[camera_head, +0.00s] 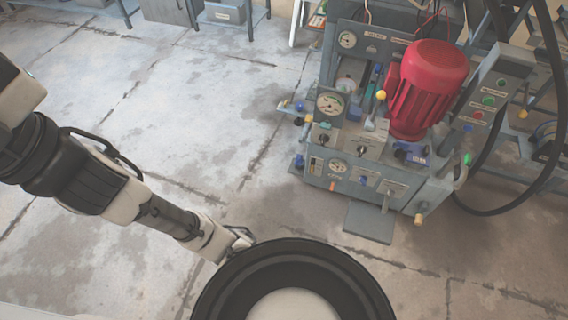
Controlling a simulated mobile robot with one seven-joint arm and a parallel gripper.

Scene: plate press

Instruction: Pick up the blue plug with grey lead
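My gripper (241,237) is low in the middle left of the picture, at the end of my arm, over the concrete floor. It is well to the left of the press machine (395,192) and apart from it. Its fingers are too small to tell open from shut. Several small blue parts show on the machine: one at its left side (299,161), one on the front panel (363,181), and one beside a black part below the red motor (417,158). I cannot tell which, if any, is the blue plug, and no grey lead is clearly visible.
The red motor (428,85) stands on the machine, with gauges, knobs and levers around it. A button box (488,98) is at its right, with a thick black hose (556,130) looping to the floor. Benches (205,12) stand at the back. Floor between gripper and machine is clear.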

